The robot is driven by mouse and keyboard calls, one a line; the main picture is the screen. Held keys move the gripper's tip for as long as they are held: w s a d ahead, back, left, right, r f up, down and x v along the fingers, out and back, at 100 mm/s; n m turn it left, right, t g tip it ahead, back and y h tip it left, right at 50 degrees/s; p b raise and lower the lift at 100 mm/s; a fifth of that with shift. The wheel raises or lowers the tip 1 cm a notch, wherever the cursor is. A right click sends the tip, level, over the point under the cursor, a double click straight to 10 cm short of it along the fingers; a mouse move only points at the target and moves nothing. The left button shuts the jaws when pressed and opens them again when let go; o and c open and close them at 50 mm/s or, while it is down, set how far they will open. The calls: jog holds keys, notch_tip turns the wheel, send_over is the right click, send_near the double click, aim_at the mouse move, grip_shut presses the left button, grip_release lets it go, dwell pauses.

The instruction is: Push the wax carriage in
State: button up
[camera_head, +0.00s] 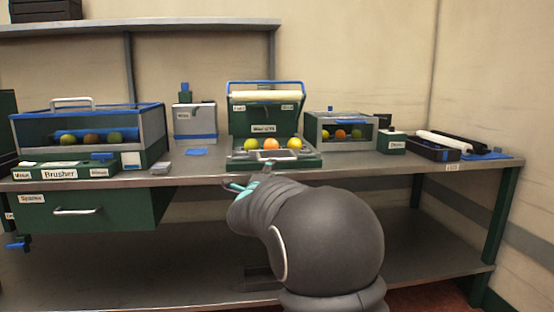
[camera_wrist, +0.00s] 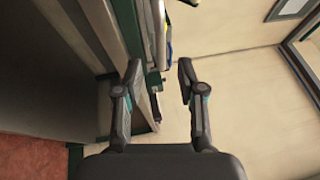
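The waxing unit (camera_head: 266,112) stands at the middle of the bench, with its blue-edged cover raised and a pale roller across it. The wax carriage (camera_head: 232,160) sits at the unit's front, with several fruits, green-yellow and orange, in a row on it. Its grey handle (camera_head: 272,155) faces me. My gripper (camera_head: 248,182) is just in front of the bench edge, below and left of the handle; I cannot tell whether it touches anything. In the wrist view my gripper (camera_wrist: 160,80) has its fingers apart with nothing between them.
The Brusher (camera_head: 60,174) and a glass-sided box stand left. A smaller fruit case (camera_head: 340,135) is close right of the waxing unit, with a dark tray (camera_head: 433,150) farther right. The drawer (camera_head: 88,212) hangs under the bench.

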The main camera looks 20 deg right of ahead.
jog(key=p+x, duration=0.1)
jog(key=x, duration=0.7)
grip_shut()
